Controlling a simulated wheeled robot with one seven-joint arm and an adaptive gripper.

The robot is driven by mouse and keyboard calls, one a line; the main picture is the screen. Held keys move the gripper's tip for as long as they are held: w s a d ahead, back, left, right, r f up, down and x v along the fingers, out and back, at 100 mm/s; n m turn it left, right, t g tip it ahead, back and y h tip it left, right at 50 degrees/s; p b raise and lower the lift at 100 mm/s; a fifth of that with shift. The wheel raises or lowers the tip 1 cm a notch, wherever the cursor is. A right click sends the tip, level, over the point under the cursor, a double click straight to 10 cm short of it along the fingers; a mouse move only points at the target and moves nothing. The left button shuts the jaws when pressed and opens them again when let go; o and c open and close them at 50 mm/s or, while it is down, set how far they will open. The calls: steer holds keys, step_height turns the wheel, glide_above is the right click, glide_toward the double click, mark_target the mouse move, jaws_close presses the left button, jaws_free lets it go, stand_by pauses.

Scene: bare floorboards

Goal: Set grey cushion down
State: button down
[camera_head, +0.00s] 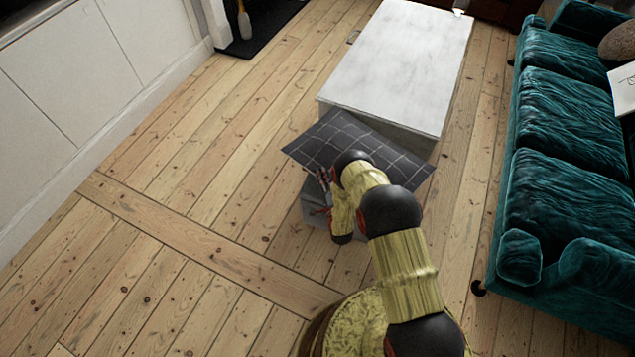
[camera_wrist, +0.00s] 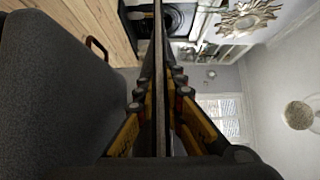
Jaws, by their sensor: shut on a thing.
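The grey cushion (camera_head: 345,141), dark with a pale check pattern, is thin and flat in the head view. It overlaps the near end of the white chest-like table (camera_head: 400,65) in the picture; I cannot tell whether it touches the table. My gripper (camera_head: 325,185) is at the cushion's near left side, partly hidden by my arm. In the wrist view the fingers (camera_wrist: 158,105) are closed from both sides on the cushion, seen edge-on as a thin upright strip (camera_wrist: 158,70).
A small grey box-like thing (camera_head: 313,202) stands on the floor under the cushion, partly hidden by my arm. A teal sofa (camera_head: 570,140) lines the right side. White cabinets (camera_head: 75,75) stand at the left. Floorboards (camera_head: 190,165) are clear between the cabinets and table.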

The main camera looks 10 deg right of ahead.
steer(key=shift+w+a+f+b, duration=0.25)
steer(key=shift+w+f, duration=0.25)
steer(key=shift+w+a+f+b, duration=0.25)
steer(key=shift+w+f, duration=0.2)
steer(key=shift+w+a+f+b, duration=0.15)
steer(key=shift+f+b, duration=0.6)
steer(key=shift+f, duration=1.1)
steer(key=c, duration=1.9)
jaws_free()
steer(key=shift+f, duration=0.1)
steer(key=shift+s, duration=0.25)
steer(key=s+d+p, duration=0.1)
steer(key=s+p, duration=0.2)
steer(key=s, duration=0.8)
steer(key=shift+s+d+p, duration=0.15)
steer(key=shift+s+p, duration=0.1)
steer(key=shift+p, duration=0.15)
